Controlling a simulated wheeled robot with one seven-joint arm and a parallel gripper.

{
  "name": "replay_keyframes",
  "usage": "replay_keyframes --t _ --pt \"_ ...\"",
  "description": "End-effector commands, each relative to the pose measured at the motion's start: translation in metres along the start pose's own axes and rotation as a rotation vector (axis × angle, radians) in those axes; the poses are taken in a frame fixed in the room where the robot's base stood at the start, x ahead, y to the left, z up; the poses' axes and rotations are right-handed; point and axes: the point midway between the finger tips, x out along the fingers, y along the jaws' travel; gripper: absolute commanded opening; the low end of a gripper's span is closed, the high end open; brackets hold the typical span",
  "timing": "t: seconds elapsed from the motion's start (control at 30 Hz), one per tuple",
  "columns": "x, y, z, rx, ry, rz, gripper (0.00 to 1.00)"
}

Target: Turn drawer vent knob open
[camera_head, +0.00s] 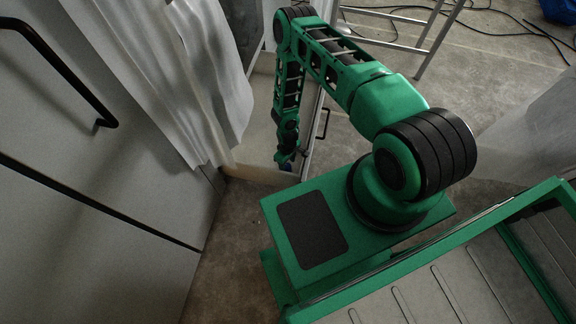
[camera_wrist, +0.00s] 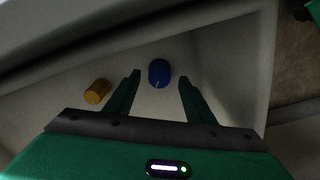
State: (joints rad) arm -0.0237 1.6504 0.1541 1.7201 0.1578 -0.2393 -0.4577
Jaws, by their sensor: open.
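A round blue knob (camera_wrist: 159,73) with a small pale mark near its lower edge shows in the wrist view, on a pale surface inside what looks like the drawer (camera_wrist: 225,75). My gripper (camera_wrist: 160,80) is open, with one green finger to the left of the blue knob and one to the right. I see a gap on both sides, so the fingers do not appear to touch it. An orange-brown knob (camera_wrist: 97,91) lies to the left, outside the fingers. In the head view my arm reaches down into the drawer (camera_head: 262,174), and a bit of blue shows by its end.
A pale sheet (camera_head: 185,75) hangs at the left of the arm, beside grey cabinet fronts (camera_head: 90,190) with a black handle (camera_head: 62,65). A black handle (camera_head: 323,124) is on the drawer front. Metal legs (camera_head: 435,40) and cables stand on the floor behind.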

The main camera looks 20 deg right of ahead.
Motion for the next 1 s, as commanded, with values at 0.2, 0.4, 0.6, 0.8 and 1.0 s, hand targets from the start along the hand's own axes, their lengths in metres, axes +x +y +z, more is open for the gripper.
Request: replay_keyframes --t 0.2,0.4,0.6,0.8,1.0 --pt "0.021 0.000 0.000 0.000 0.000 0.001 0.49" --pt "0.025 0.000 0.000 0.000 0.000 0.001 0.49" --pt "0.025 0.000 0.000 0.000 0.000 0.001 0.44" --pt "0.024 0.000 0.000 0.000 0.000 0.000 0.08" --pt "0.024 0.000 0.000 0.051 0.000 0.000 0.08"
